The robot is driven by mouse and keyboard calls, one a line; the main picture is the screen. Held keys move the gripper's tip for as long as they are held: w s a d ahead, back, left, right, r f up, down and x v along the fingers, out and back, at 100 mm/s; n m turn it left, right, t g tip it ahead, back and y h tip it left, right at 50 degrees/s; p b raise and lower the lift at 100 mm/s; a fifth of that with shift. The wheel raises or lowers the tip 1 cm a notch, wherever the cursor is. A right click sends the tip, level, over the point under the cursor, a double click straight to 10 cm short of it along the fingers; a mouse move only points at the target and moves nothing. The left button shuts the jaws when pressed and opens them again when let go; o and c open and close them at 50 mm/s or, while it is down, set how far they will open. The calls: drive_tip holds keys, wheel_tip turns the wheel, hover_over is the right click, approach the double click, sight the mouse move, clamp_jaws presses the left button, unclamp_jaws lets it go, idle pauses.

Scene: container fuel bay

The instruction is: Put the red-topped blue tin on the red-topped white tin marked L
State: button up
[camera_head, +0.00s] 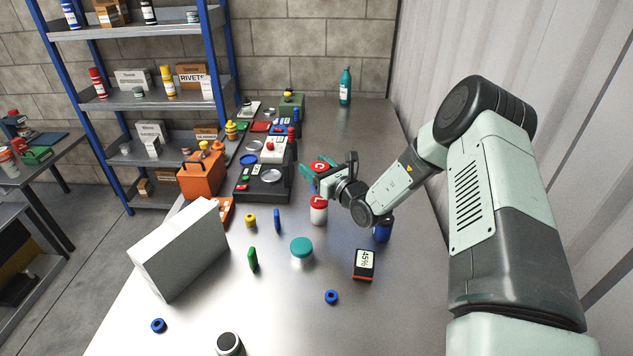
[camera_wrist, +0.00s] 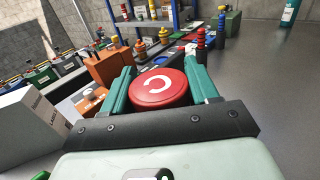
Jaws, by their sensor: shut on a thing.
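My gripper (camera_head: 316,171) has its teal fingers closed around a red-topped tin (camera_head: 319,166) with a white C-like mark on its lid. The red lid also shows between the fingers in the wrist view (camera_wrist: 158,88). A red-topped white tin (camera_head: 318,212) stands upright on the bench, just below the gripper in the head view. A white mark shows on its lid, partly hidden and too small to read. A blue tin (camera_head: 383,231) stands to the right, its top hidden by my arm.
Near the white tin are a teal-lidded jar (camera_head: 302,248), a 45% box (camera_head: 364,264) and small blue, green and yellow parts. A large white box (camera_head: 180,250) stands left, with an orange case (camera_head: 202,174) behind. The bench's far right is mostly clear.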

drive_tip(key=shift+f, duration=1.95)
drive_tip(key=shift+f, duration=0.15)
drive_tip(key=o, duration=1.2)
drive_tip(key=shift+s+d, duration=0.2)
drive_tip(key=v, duration=1.1)
drive_tip(key=shift+s+d, duration=0.15)
drive_tip(key=shift+s, duration=0.05)
